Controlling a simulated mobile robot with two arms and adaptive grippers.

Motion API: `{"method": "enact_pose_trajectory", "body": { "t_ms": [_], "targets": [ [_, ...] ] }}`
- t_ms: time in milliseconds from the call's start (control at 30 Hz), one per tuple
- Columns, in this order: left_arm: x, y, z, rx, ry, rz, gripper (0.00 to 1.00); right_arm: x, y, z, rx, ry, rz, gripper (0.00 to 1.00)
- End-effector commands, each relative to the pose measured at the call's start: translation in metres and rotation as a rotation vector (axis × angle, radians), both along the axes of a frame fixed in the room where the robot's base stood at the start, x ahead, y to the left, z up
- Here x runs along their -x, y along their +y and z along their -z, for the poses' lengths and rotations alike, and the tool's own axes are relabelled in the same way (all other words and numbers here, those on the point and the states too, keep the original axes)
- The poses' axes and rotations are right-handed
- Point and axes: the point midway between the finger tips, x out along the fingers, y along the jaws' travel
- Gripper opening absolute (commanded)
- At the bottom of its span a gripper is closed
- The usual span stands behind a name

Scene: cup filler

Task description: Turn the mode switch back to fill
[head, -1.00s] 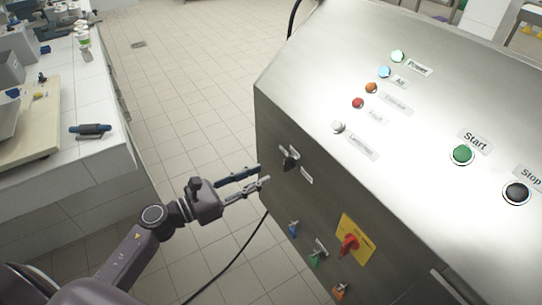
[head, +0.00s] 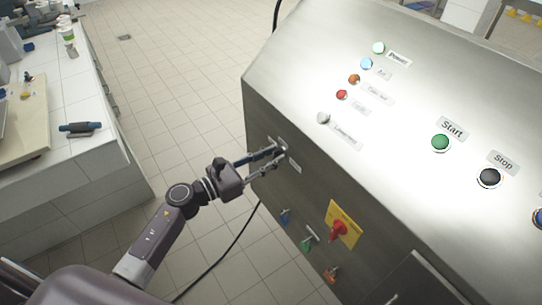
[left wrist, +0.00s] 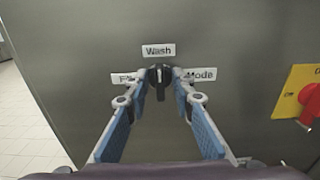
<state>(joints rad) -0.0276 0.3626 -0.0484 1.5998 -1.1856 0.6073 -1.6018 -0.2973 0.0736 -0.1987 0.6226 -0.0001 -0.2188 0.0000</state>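The mode switch is a black knob (left wrist: 159,82) on the grey steel panel, its grip upright in line with the "Wash" label (left wrist: 158,50) above it. A label at its left, starting with "F" (left wrist: 122,78), is partly hidden by a finger. The "Mode" label (left wrist: 201,74) is at its right. My left gripper (left wrist: 159,88) is open, with its blue-padded fingers on either side of the knob and gaps visible. In the head view my left gripper (head: 276,158) reaches the panel and largely hides the switch. My right gripper is in neither view.
A red rotary switch on a yellow plate (head: 342,223) sits lower right on the panel. Below are blue, green and orange valve handles (head: 309,236). The sloped top carries lamps and Start (head: 440,142) and Stop (head: 489,177) buttons. A tiled counter (head: 85,150) stands left.

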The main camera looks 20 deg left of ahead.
Motion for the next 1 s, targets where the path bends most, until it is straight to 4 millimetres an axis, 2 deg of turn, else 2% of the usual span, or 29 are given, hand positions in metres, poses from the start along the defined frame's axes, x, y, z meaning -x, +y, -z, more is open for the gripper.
{"method": "enact_pose_trajectory", "body": {
  "t_ms": [33,167,200,633,1000],
  "targets": [
    [0.0001,0.0002,0.0000,0.000,0.000,0.000,0.15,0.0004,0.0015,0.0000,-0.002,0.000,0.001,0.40],
    [0.0002,0.0004,0.0000,0.001,0.001,0.000,0.01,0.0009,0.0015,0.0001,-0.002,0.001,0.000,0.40],
    [0.0002,0.0004,0.0000,0.001,0.001,0.000,0.00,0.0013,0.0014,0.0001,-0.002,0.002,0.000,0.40],
    [-0.0001,0.0011,-0.0002,0.036,0.028,-0.001,0.00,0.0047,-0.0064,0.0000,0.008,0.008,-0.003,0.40],
    [-0.0010,0.0020,-0.0005,0.241,0.190,-0.001,0.00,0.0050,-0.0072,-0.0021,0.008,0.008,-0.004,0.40]
  ]
}}
